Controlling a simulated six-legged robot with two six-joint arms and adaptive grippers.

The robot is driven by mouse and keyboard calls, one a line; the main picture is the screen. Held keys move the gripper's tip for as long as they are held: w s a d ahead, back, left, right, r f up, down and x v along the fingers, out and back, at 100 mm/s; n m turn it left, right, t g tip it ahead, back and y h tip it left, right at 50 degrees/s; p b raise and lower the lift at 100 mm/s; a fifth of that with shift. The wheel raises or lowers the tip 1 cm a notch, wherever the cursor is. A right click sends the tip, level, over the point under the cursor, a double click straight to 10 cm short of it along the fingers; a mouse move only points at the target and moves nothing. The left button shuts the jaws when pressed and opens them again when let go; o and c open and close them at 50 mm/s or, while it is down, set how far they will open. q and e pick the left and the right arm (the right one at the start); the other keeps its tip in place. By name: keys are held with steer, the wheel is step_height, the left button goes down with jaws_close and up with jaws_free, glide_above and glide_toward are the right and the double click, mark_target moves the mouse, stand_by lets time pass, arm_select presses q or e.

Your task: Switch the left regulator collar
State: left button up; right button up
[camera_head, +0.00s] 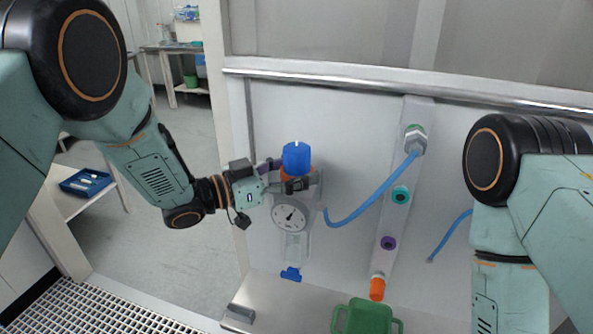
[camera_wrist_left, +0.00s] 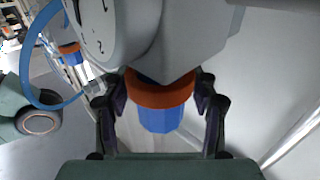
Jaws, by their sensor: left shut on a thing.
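The left regulator shows in the head view as a blue cap (camera_head: 296,157) over an orange collar (camera_head: 287,174), above a round dial gauge (camera_head: 291,215). My left gripper (camera_head: 291,180) reaches it from the left and is shut on the orange collar. In the left wrist view, the fingers of my left gripper (camera_wrist_left: 163,95) stand on either side of the orange collar (camera_wrist_left: 160,93), with the blue cap (camera_wrist_left: 161,119) between them. The gripper partly hides the collar in the head view. My right arm shows at the right, but its gripper is out of view.
A blue hose (camera_head: 371,201) curves beside the regulator to a fitting on a pale vertical strip (camera_head: 395,221) with teal and purple ports and an orange end. A green container (camera_head: 366,318) stands below. A metal rail (camera_head: 330,74) crosses above.

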arm_select(q)
steer(key=shift+r, duration=0.65)
steer(key=shift+w, duration=0.2)
steer(key=o, duration=1.3)
steer(key=shift+r, duration=0.1)
steer(key=o, duration=0.4)
steer(key=shift+s, duration=0.2)
steer(key=shift+w+f, duration=0.1)
steer(key=shift+f, duration=0.15)
